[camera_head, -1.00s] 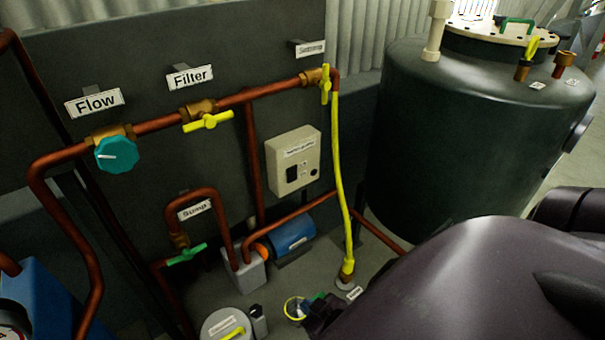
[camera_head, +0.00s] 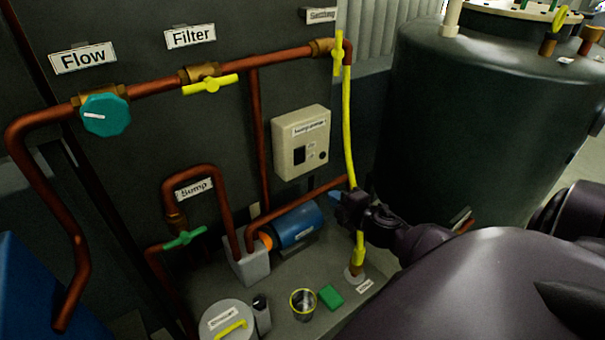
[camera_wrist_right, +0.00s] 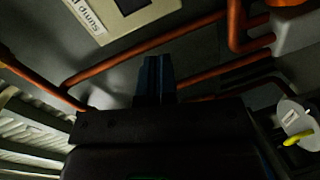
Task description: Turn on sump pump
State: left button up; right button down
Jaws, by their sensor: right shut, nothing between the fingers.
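The beige sump pump switch box (camera_head: 301,143) is on the dark panel, with a dark rocker switch (camera_head: 299,156) and a round dark knob on its front. Part of the box (camera_wrist_right: 118,14) also shows at the top of the right wrist view. My right gripper (camera_head: 338,200) is shut and empty, below and right of the box, in front of the yellow hose. Its fingers (camera_wrist_right: 154,78) point toward the panel in the wrist view. My left gripper is out of view.
Copper pipes, a teal flow knob (camera_head: 105,114), a yellow filter valve (camera_head: 210,84) and a green sump valve (camera_head: 185,238) line the panel. A large dark tank (camera_head: 465,120) stands at right.

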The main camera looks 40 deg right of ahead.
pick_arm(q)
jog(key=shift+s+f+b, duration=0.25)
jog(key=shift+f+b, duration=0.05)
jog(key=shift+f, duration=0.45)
pick_arm(e)
jog(key=w+d+r+n, duration=0.1)
jog(key=w+d+n, duration=0.1)
jog(key=shift+w+d+r+t, duration=0.2)
jog(key=shift+d+r+t, duration=0.15)
jog(key=shift+r+t, duration=0.05)
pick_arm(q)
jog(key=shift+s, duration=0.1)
pick_arm(e)
jog(key=b, duration=0.2)
send_near(301, 162)
jog(key=w, duration=0.5)
jog(key=shift+w+d+f, duration=0.25)
jog(key=shift+w+d, duration=0.1)
jog(key=shift+w, duration=0.05)
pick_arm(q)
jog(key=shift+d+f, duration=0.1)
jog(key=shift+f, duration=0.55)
pick_arm(e)
jog(key=shift+w+d, duration=0.1)
jog(key=shift+w, duration=0.75)
